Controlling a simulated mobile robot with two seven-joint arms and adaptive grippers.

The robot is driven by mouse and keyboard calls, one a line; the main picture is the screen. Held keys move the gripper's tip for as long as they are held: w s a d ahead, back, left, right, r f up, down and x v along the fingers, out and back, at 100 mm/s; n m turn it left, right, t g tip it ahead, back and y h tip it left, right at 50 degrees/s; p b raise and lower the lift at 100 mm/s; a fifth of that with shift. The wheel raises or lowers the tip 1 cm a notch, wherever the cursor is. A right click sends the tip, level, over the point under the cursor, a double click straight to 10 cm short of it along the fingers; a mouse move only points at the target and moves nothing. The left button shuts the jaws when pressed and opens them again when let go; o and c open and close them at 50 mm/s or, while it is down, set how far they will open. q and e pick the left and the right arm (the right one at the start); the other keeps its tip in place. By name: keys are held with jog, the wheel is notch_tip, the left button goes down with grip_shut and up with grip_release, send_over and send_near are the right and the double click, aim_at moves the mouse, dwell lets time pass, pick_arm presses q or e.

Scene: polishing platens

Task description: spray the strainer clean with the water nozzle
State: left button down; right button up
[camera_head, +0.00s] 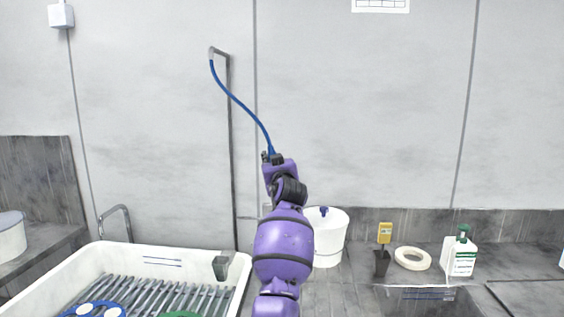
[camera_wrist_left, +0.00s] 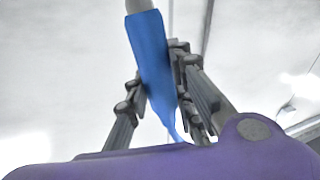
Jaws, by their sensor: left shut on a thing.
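My left gripper (camera_head: 270,158) is raised in front of the wall, shut on the blue water nozzle. In the left wrist view the nozzle (camera_wrist_left: 150,60) sits between the fingers of the gripper (camera_wrist_left: 160,85), its pale tip pointing up out of the frame. The blue hose (camera_head: 238,103) runs from the gripper up to a bent wall pipe (camera_head: 230,140). I cannot make out the strainer for certain; a green object (camera_head: 180,314) shows only partly at the bottom edge, in the white basin (camera_head: 130,255). My right gripper is not in view.
The basin holds a grey slatted rack (camera_head: 150,298) and blue-and-white rings (camera_head: 95,309). A white bucket (camera_head: 329,240) stands behind my arm.

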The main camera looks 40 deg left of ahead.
pick_arm(q)
jog(key=s+a+p, duration=0.2)
jog(key=s+a, duration=0.4)
jog(key=a, duration=0.3)
jog(key=s+a+p, duration=0.3)
jog(key=s+a, duration=0.3)
jog(key=a, duration=0.4)
jog(key=shift+a, duration=0.3)
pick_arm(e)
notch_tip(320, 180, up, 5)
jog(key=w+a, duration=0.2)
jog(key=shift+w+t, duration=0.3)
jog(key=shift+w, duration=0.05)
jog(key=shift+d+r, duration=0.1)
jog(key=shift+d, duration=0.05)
